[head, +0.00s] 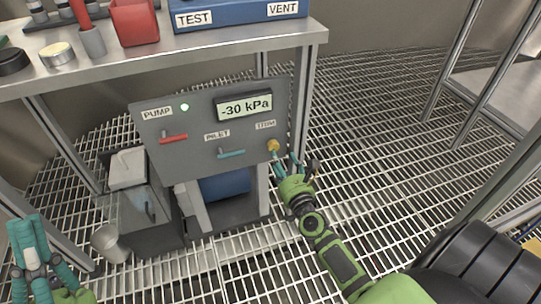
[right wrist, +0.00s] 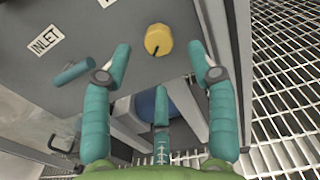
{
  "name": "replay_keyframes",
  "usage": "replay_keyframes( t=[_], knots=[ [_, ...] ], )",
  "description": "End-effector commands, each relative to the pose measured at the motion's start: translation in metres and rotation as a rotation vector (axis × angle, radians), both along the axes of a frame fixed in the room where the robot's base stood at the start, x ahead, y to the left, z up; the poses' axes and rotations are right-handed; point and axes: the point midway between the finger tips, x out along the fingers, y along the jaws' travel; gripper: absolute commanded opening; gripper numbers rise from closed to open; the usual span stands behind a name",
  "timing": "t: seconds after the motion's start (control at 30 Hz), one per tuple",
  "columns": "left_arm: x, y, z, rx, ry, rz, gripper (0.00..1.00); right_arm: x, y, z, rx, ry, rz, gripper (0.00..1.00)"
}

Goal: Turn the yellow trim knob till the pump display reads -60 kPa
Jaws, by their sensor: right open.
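The yellow trim knob (head: 273,145) sits at the lower right of the grey pump panel (head: 190,150), under the TRIM label. The pump display (head: 244,106) above it reads -30 kPa. In the right wrist view the knob (right wrist: 158,40) shows a dark mark near its lower edge. My right gripper (head: 294,167) is just below and right of the knob; in its wrist view its open fingers (right wrist: 160,62) stand either side of the knob, with gaps. My left gripper (head: 38,248) is far from the panel at lower left; its opening is unclear.
A red lever (head: 173,138) and a teal lever (head: 231,154) are on the same panel, with a lit green lamp (head: 185,107). A steel bench (head: 215,58) stands above and behind. Grated floor (head: 375,130) is open to the right.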

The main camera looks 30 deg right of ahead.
Motion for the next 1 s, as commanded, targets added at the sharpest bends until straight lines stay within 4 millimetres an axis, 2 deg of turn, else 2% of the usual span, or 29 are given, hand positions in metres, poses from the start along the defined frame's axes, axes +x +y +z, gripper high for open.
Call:
replay_keyframes(
  t=[0.1,0.23,0.6,0.67,0.73,0.77,1.0],
  knots=[
    [0.0,0.001,-0.001,-0.004,-0.005,0.001,0.0,0.019,-0.005,0.0,-0.002,-0.001,-0.001,0.58],
    [-0.001,0.002,-0.002,-0.01,-0.013,0.001,0.0,0.034,-0.008,-0.001,-0.004,0.001,0.001,0.58],
    [-0.001,0.003,-0.001,-0.013,-0.019,0.0,0.0,0.04,-0.009,-0.001,-0.004,0.003,0.001,0.58],
    [-0.001,0.003,-0.001,-0.013,-0.019,0.0,0.0,0.04,-0.009,-0.001,-0.004,0.003,0.001,0.38],
    [-0.001,0.003,-0.001,-0.013,-0.019,0.0,0.0,0.04,-0.009,-0.001,-0.004,0.003,0.001,0.1],
    [-0.001,0.003,-0.001,-0.013,-0.019,0.0,0.0,0.04,-0.009,-0.001,-0.004,0.003,0.001,0.03],
    [-0.001,0.003,-0.001,-0.013,-0.019,0.001,0.0,0.04,-0.01,-0.002,-0.005,0.005,0.0,0.03]
  ],
)
